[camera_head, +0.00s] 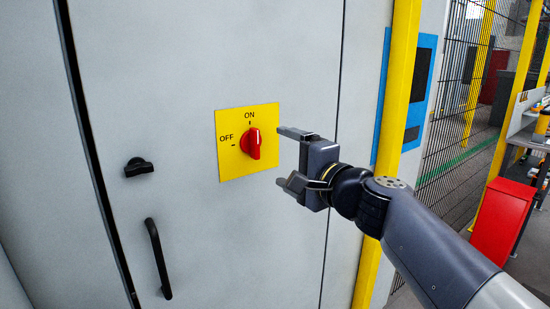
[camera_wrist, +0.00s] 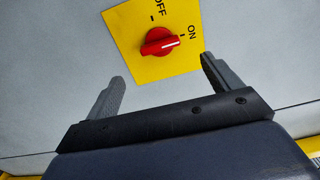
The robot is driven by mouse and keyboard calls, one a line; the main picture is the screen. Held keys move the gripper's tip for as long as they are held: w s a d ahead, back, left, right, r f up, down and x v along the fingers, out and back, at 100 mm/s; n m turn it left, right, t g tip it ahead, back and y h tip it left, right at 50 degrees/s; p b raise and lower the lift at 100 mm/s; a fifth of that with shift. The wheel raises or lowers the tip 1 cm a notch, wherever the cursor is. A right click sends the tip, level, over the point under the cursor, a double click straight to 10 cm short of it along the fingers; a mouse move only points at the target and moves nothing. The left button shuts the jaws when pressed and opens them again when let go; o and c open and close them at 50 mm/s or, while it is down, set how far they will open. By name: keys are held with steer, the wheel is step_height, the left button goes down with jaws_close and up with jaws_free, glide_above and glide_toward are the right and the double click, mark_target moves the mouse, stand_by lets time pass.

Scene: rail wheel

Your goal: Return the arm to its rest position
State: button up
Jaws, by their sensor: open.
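My gripper (camera_head: 280,157) is open and empty in the head view, in front of the grey cabinet door. Its two fingers point left toward the red rotary knob (camera_head: 251,143) and stand apart from it. In the wrist view the open gripper (camera_wrist: 163,78) has a finger on each side, with the red knob (camera_wrist: 160,42) beyond the gap between the fingertips. My arm reaches in from the lower right of the head view.
The grey cabinet (camera_head: 180,60) has a black latch (camera_head: 138,167) and a black handle (camera_head: 158,258) at left. A yellow post (camera_head: 398,85) and a blue-framed panel (camera_head: 417,100) stand right of it. Mesh fencing (camera_head: 450,130) and a red box (camera_head: 501,222) are further right.

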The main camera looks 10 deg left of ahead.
mark_target(258, 146)
steer(key=shift+s+d, duration=0.4)
steer(key=shift+d, duration=0.05)
steer(key=shift+w+a, duration=0.1)
steer(key=p+x, duration=0.2)
steer(key=x, duration=0.8)
steer(key=shift+w+a, duration=0.25)
steer(key=shift+w, duration=0.05)
steer(key=shift+p, duration=0.4)
steer(key=shift+n, duration=0.3)
